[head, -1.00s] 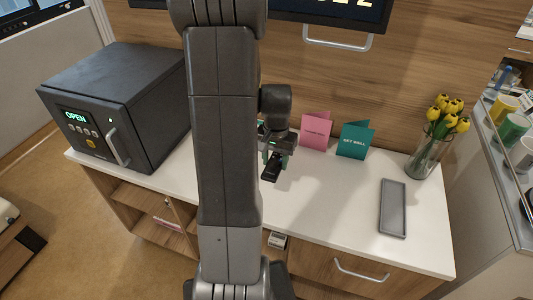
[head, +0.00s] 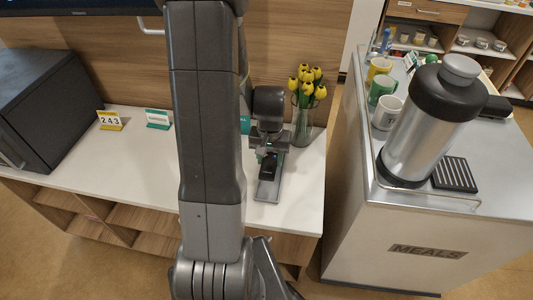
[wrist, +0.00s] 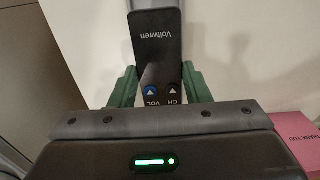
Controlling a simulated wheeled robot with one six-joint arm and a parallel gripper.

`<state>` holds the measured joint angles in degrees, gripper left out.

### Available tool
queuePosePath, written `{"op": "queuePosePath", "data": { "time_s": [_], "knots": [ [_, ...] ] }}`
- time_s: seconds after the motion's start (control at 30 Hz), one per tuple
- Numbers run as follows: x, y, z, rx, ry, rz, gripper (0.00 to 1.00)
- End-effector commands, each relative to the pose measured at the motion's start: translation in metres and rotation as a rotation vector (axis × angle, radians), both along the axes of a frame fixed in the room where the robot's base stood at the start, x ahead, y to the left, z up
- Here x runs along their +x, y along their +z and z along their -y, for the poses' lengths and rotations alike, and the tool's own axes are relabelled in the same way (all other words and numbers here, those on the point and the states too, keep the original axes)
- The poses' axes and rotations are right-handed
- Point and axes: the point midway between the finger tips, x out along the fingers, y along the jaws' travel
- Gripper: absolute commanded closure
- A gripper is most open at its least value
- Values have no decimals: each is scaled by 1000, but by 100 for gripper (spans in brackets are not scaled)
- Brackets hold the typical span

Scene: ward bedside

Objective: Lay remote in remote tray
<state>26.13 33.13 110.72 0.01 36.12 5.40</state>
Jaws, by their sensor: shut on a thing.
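The black remote (head: 266,168) is between the fingers of my gripper (head: 268,152), which is shut on it. In the wrist view the remote (wrist: 157,45) points away from the green-padded fingers, with its lettering and some buttons showing. The grey remote tray (head: 266,192) lies on the white counter, and the remote is over it in the head view. The tray's near end shows; its far part is hidden behind the gripper and remote. I cannot tell how much gap there is between remote and tray.
A glass vase of yellow tulips (head: 304,105) stands close behind and right of the tray. A teal card (head: 245,124) is partly hidden by my arm; a pink card (wrist: 293,131) shows in the wrist view. A metal cart (head: 360,215) with mugs and an urn stands right.

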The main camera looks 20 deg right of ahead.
Motion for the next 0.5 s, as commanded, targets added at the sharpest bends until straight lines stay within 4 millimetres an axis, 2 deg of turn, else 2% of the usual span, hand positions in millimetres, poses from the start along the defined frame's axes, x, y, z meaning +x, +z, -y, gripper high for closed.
{"op": "queuePosePath", "data": {
  "time_s": [0.27,0.5],
  "knots": [
    [-1,-11,0,0,1,0,82],
    [-1,-31,0,1,1,-2,82]
  ]
}}
